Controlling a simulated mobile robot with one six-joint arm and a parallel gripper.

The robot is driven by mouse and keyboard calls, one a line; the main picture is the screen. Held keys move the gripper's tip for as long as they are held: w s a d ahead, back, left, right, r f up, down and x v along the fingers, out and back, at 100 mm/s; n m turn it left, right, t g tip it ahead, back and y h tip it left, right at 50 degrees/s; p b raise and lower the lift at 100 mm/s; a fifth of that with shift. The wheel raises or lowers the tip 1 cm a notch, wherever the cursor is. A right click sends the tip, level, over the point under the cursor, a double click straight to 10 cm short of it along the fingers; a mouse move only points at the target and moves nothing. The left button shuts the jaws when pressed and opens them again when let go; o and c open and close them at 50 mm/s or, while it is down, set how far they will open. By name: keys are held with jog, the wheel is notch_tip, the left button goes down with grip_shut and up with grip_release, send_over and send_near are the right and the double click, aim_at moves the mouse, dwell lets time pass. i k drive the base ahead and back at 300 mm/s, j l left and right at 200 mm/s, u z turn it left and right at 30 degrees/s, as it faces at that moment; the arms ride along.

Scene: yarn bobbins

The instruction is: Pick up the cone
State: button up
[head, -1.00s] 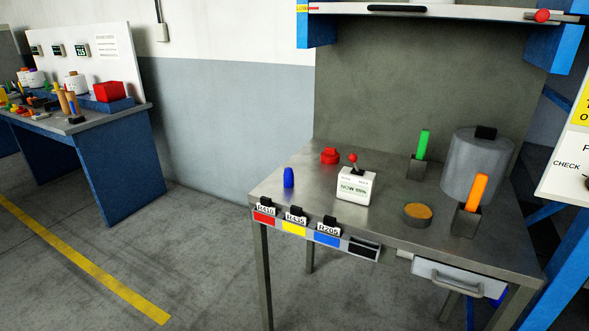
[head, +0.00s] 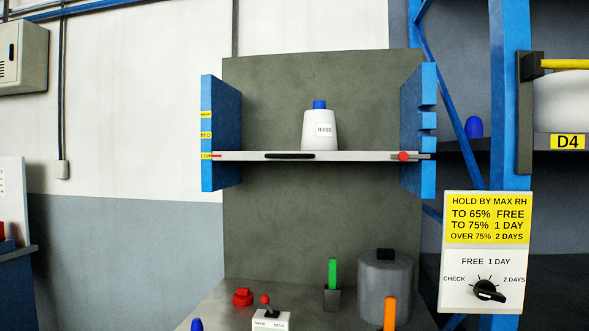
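A white cone (head: 320,131) with a blue tip and a label that seems to read R450 stands upright on a shelf (head: 235,156). The shelf sits between two blue side brackets above the metal table. The cone is right of the shelf's middle and nothing touches it from the sides. My gripper is not in view.
The table (head: 215,307) below holds a red button (head: 243,297), a small white lever box (head: 271,320), a green piece in a holder (head: 332,273), an orange piece (head: 389,312) and a grey cylinder (head: 385,284). A yellow-white dial sign (head: 487,252) hangs at right.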

aim_at(319, 131)
jog(key=i+j+z, duration=0.25)
jog(key=i+z, duration=0.2)
jog(key=i+j+z, duration=0.4)
jog(key=k, duration=0.1)
